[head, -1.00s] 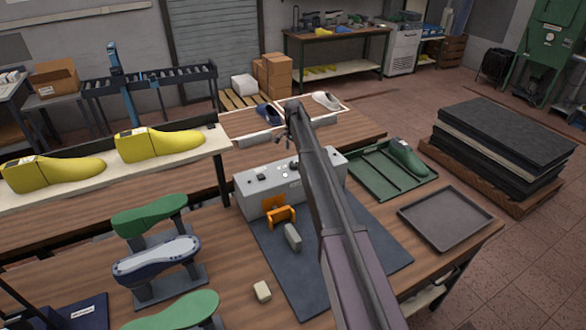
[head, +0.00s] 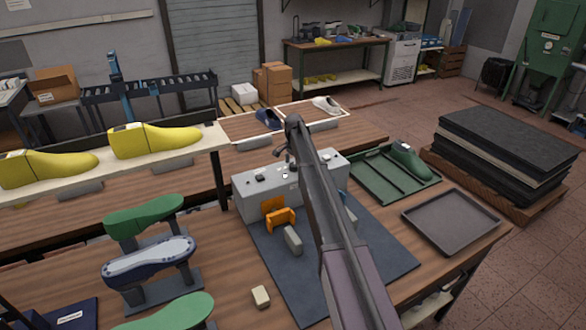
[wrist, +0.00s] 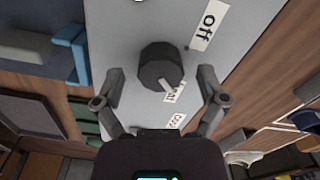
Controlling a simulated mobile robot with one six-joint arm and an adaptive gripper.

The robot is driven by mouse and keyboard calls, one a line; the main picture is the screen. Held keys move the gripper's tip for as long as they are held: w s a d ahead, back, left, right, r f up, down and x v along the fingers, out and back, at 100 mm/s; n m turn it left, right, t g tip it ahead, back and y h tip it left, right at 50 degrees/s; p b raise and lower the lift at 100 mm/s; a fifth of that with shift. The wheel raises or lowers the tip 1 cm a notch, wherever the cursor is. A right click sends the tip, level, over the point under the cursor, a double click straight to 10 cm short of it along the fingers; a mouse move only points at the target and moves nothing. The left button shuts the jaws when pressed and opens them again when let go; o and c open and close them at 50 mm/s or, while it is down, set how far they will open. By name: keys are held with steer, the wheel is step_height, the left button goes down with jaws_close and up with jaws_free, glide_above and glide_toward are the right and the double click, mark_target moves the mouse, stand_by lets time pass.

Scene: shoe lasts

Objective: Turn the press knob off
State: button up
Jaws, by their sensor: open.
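The dark round knob (wrist: 160,66) sits on the light grey face of the press box (wrist: 120,22) in the wrist view. Its white pointer mark aims at a label (wrist: 174,92) that is partly covered, not at the "off" label (wrist: 208,26), which is up and to the right. My gripper (wrist: 160,76) is open, with one finger on each side of the knob and a visible gap to both. In the head view my gripper (head: 281,158) is small, over the press box (head: 250,207), and my arm hides part of the box.
An orange bracket (head: 281,218) and a grey block (head: 293,240) stand in front of the box on the dark mat (head: 335,265). A green tray (head: 372,182) and grey tray (head: 450,219) lie to the right. Shoe lasts (head: 150,262) stand to the left.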

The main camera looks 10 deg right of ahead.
steer(key=shift+f, duration=0.1)
steer(key=shift+c, duration=0.2)
steer(key=c, duration=1.1)
steer(key=shift+a, duration=0.1)
steer(key=shift+n, duration=0.3)
steer(key=n, duration=0.8)
steer(key=shift+n, duration=0.3)
steer(key=n, duration=0.4)
steer(key=shift+n, duration=2.4)
